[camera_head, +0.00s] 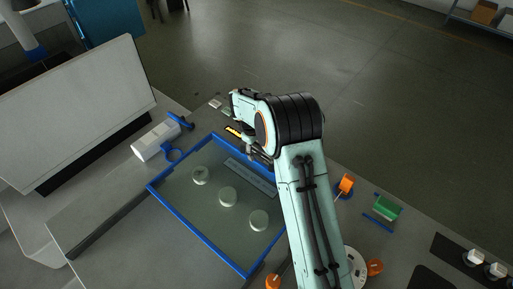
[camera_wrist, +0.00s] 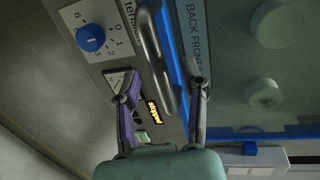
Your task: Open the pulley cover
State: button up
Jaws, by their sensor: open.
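The pulley cover is a see-through panel in a blue frame (camera_head: 198,231), lying flat and closed over three pale round pulleys (camera_head: 228,195). In the wrist view its blue frame edge (camera_wrist: 174,50) runs down the middle, with a grey bar handle (camera_wrist: 155,55) alongside. My gripper (camera_wrist: 160,75) is open, with its two fingers on either side of the handle's lower part. I cannot tell whether either finger touches it. In the head view my arm hides most of the gripper and the handle.
A blue knob (camera_wrist: 90,38) with a tension scale and a small lit display (camera_wrist: 153,112) sit beside the handle. A white box with a blue clamp (camera_head: 156,140) stands left of the cover. An orange part (camera_head: 346,184) and a green block (camera_head: 387,207) lie to the right.

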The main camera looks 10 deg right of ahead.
grip_shut()
jog(key=s+a, duration=1.9)
jog(key=shift+s, duration=0.15)
jog(key=shift+a, duration=0.15)
jog(key=shift+c, duration=0.7)
grip_release()
jog(key=shift+o, duration=0.7)
